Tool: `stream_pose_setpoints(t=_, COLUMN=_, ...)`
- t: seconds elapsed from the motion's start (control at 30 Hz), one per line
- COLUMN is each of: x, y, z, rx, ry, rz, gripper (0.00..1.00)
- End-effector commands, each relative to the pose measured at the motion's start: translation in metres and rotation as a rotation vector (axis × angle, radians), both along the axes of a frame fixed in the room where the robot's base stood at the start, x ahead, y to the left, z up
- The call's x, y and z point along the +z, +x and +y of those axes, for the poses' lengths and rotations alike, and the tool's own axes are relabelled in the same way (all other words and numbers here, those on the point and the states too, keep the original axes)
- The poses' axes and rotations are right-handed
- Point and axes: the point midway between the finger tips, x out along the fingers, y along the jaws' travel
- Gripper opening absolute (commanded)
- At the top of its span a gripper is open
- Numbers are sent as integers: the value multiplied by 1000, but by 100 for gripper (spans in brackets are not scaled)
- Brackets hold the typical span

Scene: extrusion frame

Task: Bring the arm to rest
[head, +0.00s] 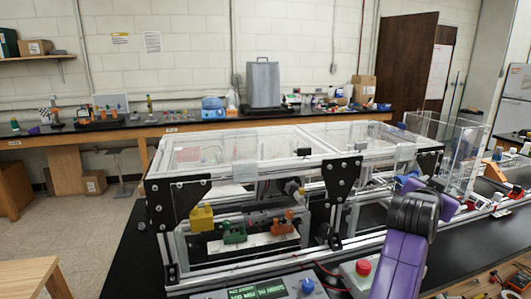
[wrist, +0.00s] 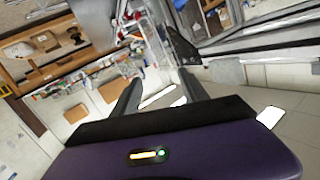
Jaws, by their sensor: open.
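My purple and black arm (head: 398,262) stands at the right front of the head view, before the extrusion frame. My gripper does not show clearly there. In the wrist view my gripper (wrist: 158,92) has its two dark fingers spread apart, with nothing held between them. The view past the fingers is tilted, showing room background and part of a metal-framed structure at the upper right. No task object is touched by the fingers.
The aluminium extrusion frame (head: 342,178) with clear panels fills the middle of the bench. Inside are a yellow block (head: 201,218), a green part (head: 234,232) and an orange part (head: 282,224). A control box with a red button (head: 363,267) sits close to my arm. Floor at left is open.

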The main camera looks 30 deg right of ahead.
Motion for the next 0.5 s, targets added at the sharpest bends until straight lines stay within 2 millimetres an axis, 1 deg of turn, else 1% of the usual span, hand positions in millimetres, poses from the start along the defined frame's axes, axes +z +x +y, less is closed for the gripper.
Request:
stream_pose_setpoints(t=0.03, x=2, y=5, z=10, rx=56, ry=-82, rz=31, gripper=52)
stream_pose_setpoints(t=0.13, x=8, y=18, z=36, rx=170, ry=-226, rz=69, gripper=52)
stream_pose_setpoints(t=0.27, x=5, y=31, z=79, rx=319, ry=-384, rz=109, gripper=52)
stream_pose_setpoints(t=0.37, x=-5, y=36, z=117, rx=435, ry=-481, rz=132, gripper=52)
stream_pose_setpoints(t=0.4, x=-10, y=37, z=132, rx=481, ry=-515, rz=139, gripper=52)
stream_pose_setpoints(t=0.47, x=-19, y=36, z=157, rx=550, ry=-559, rz=146, gripper=52)
stream_pose_setpoints(t=0.5, x=-26, y=35, z=173, rx=596, ry=-586, rz=149, gripper=52)
